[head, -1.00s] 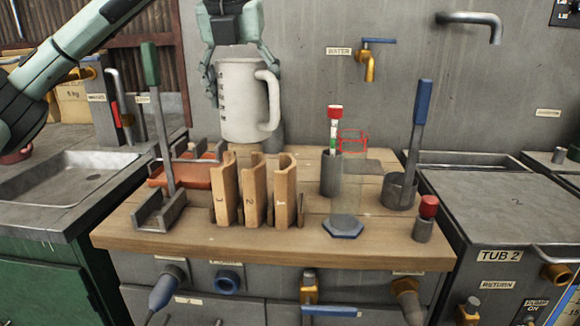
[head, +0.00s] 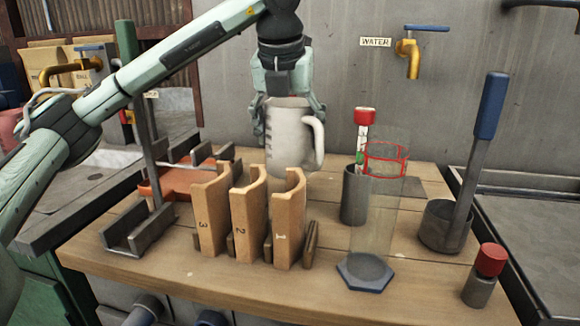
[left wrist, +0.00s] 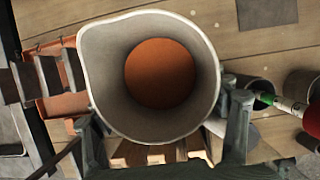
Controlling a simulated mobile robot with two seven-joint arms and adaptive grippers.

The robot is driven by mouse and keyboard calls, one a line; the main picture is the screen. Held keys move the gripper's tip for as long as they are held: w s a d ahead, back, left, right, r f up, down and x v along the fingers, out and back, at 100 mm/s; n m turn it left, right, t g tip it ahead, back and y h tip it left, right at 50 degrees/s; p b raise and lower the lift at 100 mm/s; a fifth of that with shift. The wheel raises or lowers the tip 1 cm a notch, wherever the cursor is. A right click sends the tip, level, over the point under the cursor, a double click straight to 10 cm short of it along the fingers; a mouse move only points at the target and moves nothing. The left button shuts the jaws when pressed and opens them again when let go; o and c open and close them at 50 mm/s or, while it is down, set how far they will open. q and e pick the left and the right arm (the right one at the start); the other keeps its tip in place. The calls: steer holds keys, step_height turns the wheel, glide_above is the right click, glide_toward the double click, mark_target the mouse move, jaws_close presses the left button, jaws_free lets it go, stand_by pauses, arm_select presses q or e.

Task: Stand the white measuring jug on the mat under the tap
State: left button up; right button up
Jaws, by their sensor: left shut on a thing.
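The white measuring jug (head: 286,140) is upright in my left gripper (head: 290,98), behind the numbered wooden holders. The gripper's fingers are shut on the jug, and its handle points right in the head view. In the left wrist view the jug (left wrist: 90,65) shows from above, open-topped with an orange-brown disc visible inside. The tap (head: 410,55) is brass with a blue lever, on the wall beside a WATER label. The grey mat (head: 414,188) lies on the bench below it, partly behind a clear cylinder; it also shows in the left wrist view (left wrist: 267,12).
The clear measuring cylinder (head: 375,220) stands on a blue hexagonal base in front of the mat. A grey holder (head: 354,200) with a red-capped tube is left of it. A cup with a blue-handled tool (head: 447,228) is right. Wooden holders (head: 248,215) stand in front.

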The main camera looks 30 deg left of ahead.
mark_target(289, 164)
arm_select(q)
step_height(289, 164, down, 5)
steer(key=shift+f, duration=0.4)
steer(key=shift+f, duration=0.1)
steer(key=o, duration=1.8)
